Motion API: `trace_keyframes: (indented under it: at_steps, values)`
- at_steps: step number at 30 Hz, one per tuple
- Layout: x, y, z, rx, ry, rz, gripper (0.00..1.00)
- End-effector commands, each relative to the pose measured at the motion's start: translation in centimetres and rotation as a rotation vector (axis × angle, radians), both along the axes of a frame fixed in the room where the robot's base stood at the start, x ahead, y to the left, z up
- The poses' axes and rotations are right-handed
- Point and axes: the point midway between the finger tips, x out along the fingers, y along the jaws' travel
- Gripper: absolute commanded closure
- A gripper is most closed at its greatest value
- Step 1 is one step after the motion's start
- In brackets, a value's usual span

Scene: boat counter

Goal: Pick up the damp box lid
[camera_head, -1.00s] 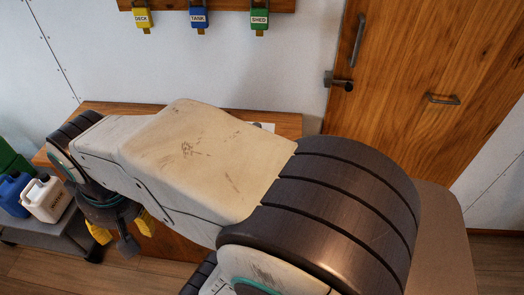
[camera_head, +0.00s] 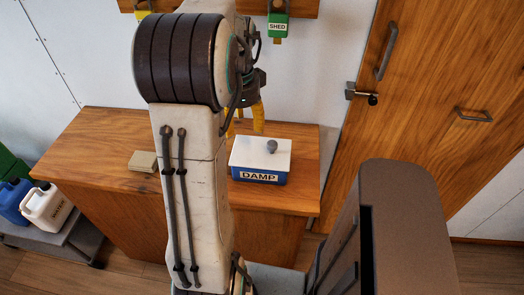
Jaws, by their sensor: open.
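The damp box (camera_head: 259,177) is blue with a white label reading DAMP and stands on the wooden counter. Its white lid (camera_head: 247,152) lies on top, with a round grey knob (camera_head: 272,146) right of the lid's middle. My gripper (camera_head: 245,122) has yellow fingers and hangs above and behind the lid's back edge, apart from the knob. It is open, and I see nothing between its fingers. My own arm covers the counter left of the box and hides part of the gripper.
The wooden counter (camera_head: 95,150) holds a small beige block (camera_head: 142,161) left of my arm. A cart with a white jug (camera_head: 46,207) and a blue jug (camera_head: 12,200) stands at left. A wooden door (camera_head: 440,110) is at right.

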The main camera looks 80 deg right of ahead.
Motion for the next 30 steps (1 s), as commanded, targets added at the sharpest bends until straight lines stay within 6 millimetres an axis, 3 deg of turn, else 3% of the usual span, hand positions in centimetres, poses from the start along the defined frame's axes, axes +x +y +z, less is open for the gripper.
trace_keyframes:
  at_steps: [3, 9, 22, 30]
  values:
    - [-3.3, -1.3, -0.8, 0.019, -0.001, -0.160, 0.42]
    - [-6.3, -2.2, -1.5, 0.032, -0.001, -0.304, 0.42]
    - [-7.0, -2.4, -4.6, 0.038, -0.001, -0.341, 0.42]
    - [-7.1, -2.4, -7.8, 0.039, -0.002, -0.340, 0.42]
